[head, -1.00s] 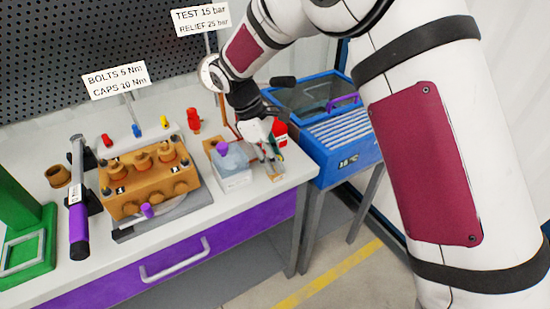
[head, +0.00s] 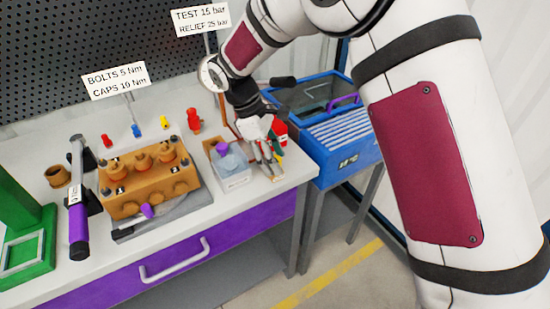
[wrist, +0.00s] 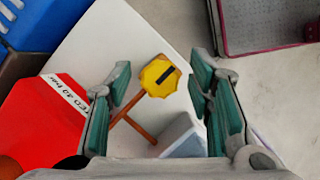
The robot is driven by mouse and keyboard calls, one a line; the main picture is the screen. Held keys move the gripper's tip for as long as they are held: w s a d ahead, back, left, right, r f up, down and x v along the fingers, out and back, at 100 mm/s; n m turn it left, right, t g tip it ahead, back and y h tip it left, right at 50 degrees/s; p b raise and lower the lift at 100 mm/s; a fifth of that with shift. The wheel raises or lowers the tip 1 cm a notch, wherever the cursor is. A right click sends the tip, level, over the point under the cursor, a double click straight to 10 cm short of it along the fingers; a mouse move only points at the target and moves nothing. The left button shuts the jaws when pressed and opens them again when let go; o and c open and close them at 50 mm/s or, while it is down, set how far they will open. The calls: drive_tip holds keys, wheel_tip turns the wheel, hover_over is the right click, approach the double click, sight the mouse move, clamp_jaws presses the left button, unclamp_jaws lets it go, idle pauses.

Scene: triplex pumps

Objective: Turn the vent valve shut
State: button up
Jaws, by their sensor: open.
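In the wrist view, a yellow knob (wrist: 160,75) with a black bar mark sits on a thin orange-brown pipe. I take this to be the vent valve. My gripper (wrist: 159,92) is open, with one teal-padded finger on each side of the knob and visible gaps between. No contact shows. In the head view my gripper (head: 268,172) points down over the bench's right end. The knob is too small and covered to make out clearly there.
A red labelled block (wrist: 42,115) stands close left of the fingers; a pale box (wrist: 183,138) lies below right. In the head view, a clear container with a purple cap (head: 222,148), a brown pump block (head: 150,185) and a blue crate (head: 345,158) are nearby.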

drive_tip(key=s+v, duration=0.1)
drive_tip(key=v, duration=1)
drive_tip(key=shift+w+r, duration=0.2)
drive_tip(key=shift+w, duration=0.3)
drive_tip(key=shift+s+a, duration=0.1)
